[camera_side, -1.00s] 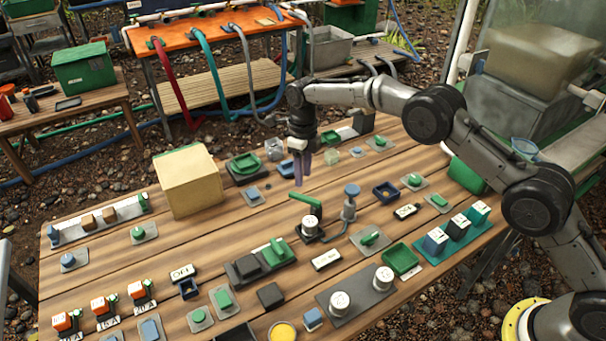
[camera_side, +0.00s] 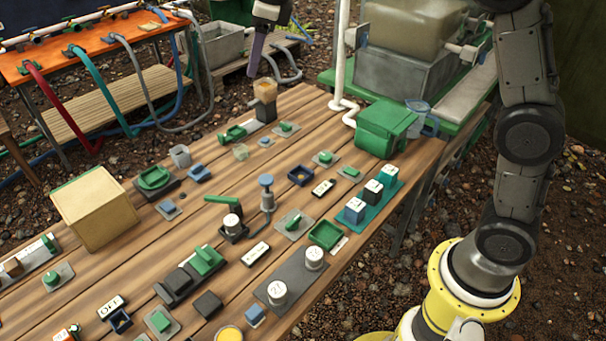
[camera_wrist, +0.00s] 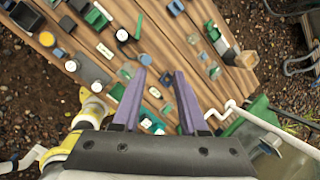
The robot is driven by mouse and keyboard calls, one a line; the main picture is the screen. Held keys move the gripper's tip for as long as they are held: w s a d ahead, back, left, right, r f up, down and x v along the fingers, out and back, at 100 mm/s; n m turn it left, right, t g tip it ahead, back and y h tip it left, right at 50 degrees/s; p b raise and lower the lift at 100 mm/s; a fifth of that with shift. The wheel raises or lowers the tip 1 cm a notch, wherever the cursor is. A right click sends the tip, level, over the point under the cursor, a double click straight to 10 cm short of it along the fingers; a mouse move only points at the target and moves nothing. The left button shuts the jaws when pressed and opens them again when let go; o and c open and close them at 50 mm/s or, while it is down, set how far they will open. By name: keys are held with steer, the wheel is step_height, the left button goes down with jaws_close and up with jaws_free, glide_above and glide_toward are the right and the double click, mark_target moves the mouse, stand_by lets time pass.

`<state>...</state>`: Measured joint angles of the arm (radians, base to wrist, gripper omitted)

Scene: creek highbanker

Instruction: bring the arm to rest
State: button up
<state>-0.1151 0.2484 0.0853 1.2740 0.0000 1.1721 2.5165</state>
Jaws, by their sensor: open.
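My gripper (camera_side: 255,68) is raised high at the top of the side view, well above the wooden table (camera_side: 205,230). One purple finger shows there below the dark gripper body. My arm stands nearly upright at the right, partly cut off by the top edge. In the wrist view both purple fingers of my gripper (camera_wrist: 158,78) are spread apart with nothing between them. The table lies below them.
The table holds several switches, knobs and blocks, a beige box (camera_side: 95,212) and a green box (camera_side: 385,128). A white pipe (camera_side: 341,55) rises behind the table. A large tank (camera_side: 410,40) and a blue jug (camera_side: 420,115) stand at the back right.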

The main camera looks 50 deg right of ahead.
steer(key=s+d+r+n+t, duration=0.1)
steer(key=s+d+r+n, duration=0.3)
steer(key=s, duration=0.7)
steer(key=s+d+n+t, duration=0.1)
steer(key=s+n, duration=0.5)
steer(key=s, duration=0.5)
steer(key=s+f+n, duration=1.1)
steer(key=f+n, duration=0.1)
steer(key=n, duration=0.5)
steer(key=shift+s+d+f+n+g, duration=0.2)
steer(key=shift+s+d+n+g, duration=0.1)
steer(key=shift+d+n, duration=0.1)
